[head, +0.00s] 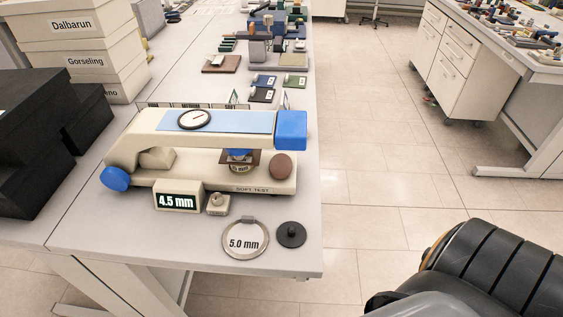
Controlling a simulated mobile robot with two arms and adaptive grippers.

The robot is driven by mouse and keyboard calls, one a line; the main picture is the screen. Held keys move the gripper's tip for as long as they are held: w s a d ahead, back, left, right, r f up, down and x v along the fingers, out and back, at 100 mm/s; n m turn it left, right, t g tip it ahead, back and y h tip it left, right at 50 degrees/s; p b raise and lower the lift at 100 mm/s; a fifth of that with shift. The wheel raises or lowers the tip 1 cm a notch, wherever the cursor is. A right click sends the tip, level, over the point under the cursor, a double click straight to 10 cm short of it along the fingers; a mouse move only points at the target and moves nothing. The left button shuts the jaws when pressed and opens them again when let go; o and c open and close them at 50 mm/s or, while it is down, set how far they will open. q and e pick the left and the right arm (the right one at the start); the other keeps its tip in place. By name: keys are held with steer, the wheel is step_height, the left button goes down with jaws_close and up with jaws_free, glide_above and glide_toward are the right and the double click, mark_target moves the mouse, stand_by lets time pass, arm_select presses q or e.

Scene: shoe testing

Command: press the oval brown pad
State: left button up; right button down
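The oval brown pad (281,166) is on the right end of the cream base of a soft-test device (240,187), below the blue end block (291,130) of its upper arm. The pad's visible face is clear, and nothing touches it. The device stands near the front of the long grey table. Its display (177,202) reads 4.5 mm. A brown plate and a round part marked in mm (239,168) sit under the arm, left of the pad. Neither of my grippers is in view.
A ring gauge marked 5.0 mm (246,239) and a black knobbed disc (291,235) lie in front of the device. Black boxes (30,140) and cream labelled boxes (85,50) stand at left. The floor right of the table is open up to another workbench (460,60).

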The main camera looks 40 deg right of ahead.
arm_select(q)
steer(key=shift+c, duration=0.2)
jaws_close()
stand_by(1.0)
